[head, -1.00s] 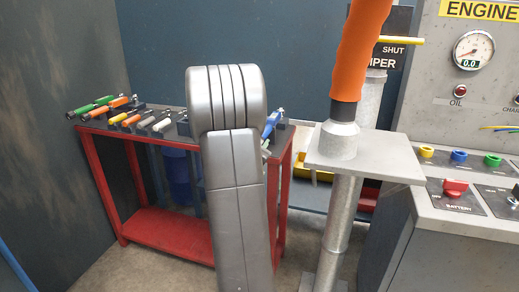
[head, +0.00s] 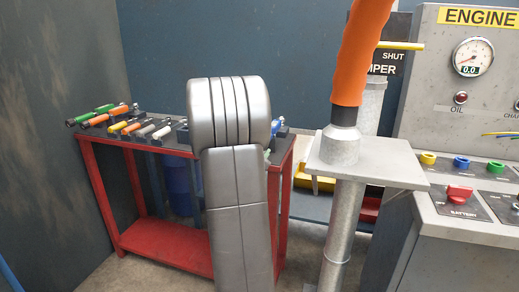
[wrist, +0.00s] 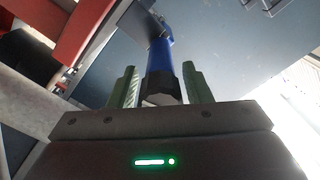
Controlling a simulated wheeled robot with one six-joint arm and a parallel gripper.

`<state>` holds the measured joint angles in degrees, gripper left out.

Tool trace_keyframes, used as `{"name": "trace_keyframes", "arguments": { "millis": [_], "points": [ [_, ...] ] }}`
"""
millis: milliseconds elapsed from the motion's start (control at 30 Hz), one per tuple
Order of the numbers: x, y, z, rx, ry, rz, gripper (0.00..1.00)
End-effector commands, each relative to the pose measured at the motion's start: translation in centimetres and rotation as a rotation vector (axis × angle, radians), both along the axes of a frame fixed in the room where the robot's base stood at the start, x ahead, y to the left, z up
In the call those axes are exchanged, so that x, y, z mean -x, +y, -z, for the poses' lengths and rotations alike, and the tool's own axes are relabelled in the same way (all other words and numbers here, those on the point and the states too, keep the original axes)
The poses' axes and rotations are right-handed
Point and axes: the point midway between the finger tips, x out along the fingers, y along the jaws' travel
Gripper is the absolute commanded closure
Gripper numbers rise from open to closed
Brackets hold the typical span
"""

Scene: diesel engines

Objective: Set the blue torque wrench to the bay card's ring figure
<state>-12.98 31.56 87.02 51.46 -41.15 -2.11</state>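The blue torque wrench (head: 275,124) lies on the red bench, mostly hidden behind my grey arm in the head view. In the wrist view a blue shaft with a black end, seemingly the blue torque wrench (wrist: 160,62), stands between the green fingers of my gripper (wrist: 159,88). The fingers are apart, one on each side of it. A gap shows on the left; the right finger is very close, and I cannot tell whether it touches. My gripper is hidden behind my arm in the head view. I cannot make out the bay card or any ring figure.
The red bench (head: 165,247) holds several other wrenches, with green, orange, yellow and white handles (head: 125,124). A metal post with a flat plate (head: 385,165) and an orange hose (head: 355,60) stands right of my arm. The engine panel (head: 460,120) is at far right.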

Motion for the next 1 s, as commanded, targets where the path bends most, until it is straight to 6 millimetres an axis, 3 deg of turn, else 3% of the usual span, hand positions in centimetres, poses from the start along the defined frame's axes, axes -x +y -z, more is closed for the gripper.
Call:
{"name": "trace_keyframes", "arguments": {
  "millis": [333, 467, 1000],
  "points": [
    [0.1, 0.0, 0.0, 0.001, 0.0, 0.0, 0.45],
    [1.0, 0.4, 0.0, 0.001, 0.0, -0.001, 0.45],
    [11.5, 3.8, -0.1, 0.001, 0.0, -0.004, 0.45]
  ]
}}
